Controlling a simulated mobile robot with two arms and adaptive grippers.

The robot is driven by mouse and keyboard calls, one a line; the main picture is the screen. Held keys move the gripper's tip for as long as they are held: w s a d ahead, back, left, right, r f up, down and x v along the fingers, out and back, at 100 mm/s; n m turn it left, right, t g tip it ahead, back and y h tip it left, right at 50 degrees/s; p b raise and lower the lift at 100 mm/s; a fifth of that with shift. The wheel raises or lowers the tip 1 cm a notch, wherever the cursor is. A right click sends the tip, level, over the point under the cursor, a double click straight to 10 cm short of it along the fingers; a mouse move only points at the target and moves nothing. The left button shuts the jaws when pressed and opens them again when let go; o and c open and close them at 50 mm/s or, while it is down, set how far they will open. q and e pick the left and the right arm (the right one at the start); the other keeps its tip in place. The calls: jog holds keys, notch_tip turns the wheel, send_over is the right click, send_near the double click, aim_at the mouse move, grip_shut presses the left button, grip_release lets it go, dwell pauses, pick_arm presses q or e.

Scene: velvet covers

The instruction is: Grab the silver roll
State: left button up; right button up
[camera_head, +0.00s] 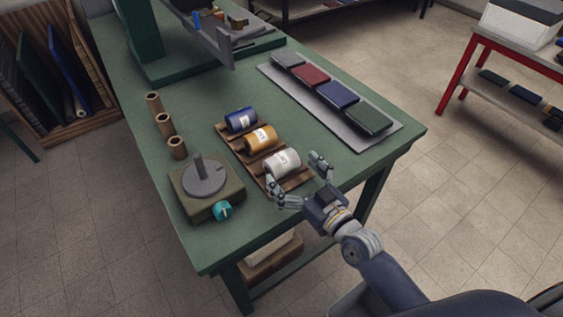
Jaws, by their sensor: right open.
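The silver roll (282,163) lies on its side at the near end of a brown wooden rack (234,149) on the green table. A gold roll (260,138) and a blue roll (241,119) lie behind it on the same rack. My right gripper (296,176) is open, with one finger at the near left of the silver roll and the other to its right. I cannot tell whether the fingers touch the roll. My left gripper is not in view.
A turntable box (206,189) with a teal knob stands left of the rack. A grey tray (345,118) with coloured books lies to the right. A green machine (180,60) fills the table's back.

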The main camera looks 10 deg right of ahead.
aim_at(283, 158)
jog(key=x, duration=0.4)
jog(key=shift+w+d+p, duration=0.1)
jog(key=shift+w+p, duration=0.1)
jog(key=shift+p, duration=0.1)
jog(key=shift+w, duration=0.4)
jog(key=c, duration=1.2)
jog(key=shift+r, duration=0.1)
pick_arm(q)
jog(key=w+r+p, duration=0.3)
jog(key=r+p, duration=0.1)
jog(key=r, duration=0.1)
pick_arm(e)
notch_tip(283, 158, up, 4)
jog(key=shift+f, duration=0.1)
pick_arm(q)
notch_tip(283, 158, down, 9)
jog(key=b, duration=0.9)
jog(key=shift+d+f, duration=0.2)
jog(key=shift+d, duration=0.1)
pick_arm(e)
jog(key=shift+w+d+r, duration=0.15)
jog(key=shift+w+d, duration=1.05)
jog(key=shift+d, duration=1.15)
jog(key=shift+w+d+r, duration=0.2)
jog(key=shift+w+d, duration=0.95)
jog(key=shift+d, duration=1.2)
jog(key=shift+w+d+r, duration=0.15)
jog(key=shift+w+d, duration=1.05)
jog(key=shift+d, duration=1.15)
